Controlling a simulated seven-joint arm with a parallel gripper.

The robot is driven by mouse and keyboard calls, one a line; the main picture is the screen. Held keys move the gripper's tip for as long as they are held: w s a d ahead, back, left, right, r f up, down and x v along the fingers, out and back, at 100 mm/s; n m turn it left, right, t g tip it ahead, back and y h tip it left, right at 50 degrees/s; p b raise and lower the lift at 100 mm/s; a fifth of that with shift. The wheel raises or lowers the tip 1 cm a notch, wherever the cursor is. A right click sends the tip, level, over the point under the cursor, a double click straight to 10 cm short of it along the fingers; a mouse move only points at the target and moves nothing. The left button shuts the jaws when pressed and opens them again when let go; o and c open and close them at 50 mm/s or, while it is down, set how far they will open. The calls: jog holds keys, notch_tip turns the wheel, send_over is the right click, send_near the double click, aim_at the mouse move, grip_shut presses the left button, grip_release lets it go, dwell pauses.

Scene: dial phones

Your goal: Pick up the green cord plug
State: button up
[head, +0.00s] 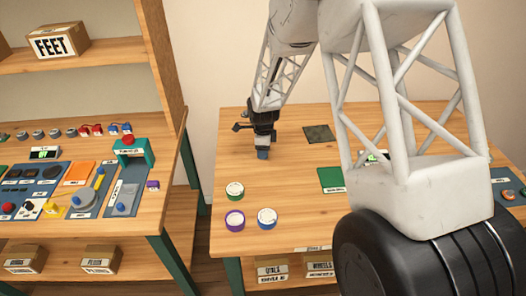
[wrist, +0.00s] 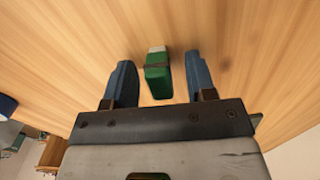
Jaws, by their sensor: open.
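The green cord plug (wrist: 158,76), a green block with a pale end and a dark band, shows in the wrist view. It lies between the two blue fingers of my gripper (wrist: 161,85), with a gap on each side. In the head view my gripper (head: 263,153) points down low over the back left part of the wooden table (head: 285,180). The plug cannot be made out there; the gripper seems to hide it. My gripper is open and holds nothing.
Green-, purple- and blue-rimmed round dials (head: 235,190) (head: 235,219) (head: 267,218) sit at the table's front left. Dark (head: 319,133) and green (head: 331,179) squares lie to the right. A bench (head: 90,225) with control panels stands left, across a gap.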

jog(key=shift+c, duration=0.5)
grip_shut()
jog(key=shift+r, duration=0.1)
jog(key=shift+r, duration=1.7)
jog(key=s+d, duration=0.1)
jog(key=s, duration=0.4)
jog(key=s+r, duration=0.1)
jog(key=s, duration=0.4)
jog(key=s+d, duration=0.1)
jog(key=s, duration=0.4)
jog(key=shift+s+d+r, duration=0.2)
jog(key=shift+s+d, duration=0.1)
jog(key=shift+s, duration=0.1)
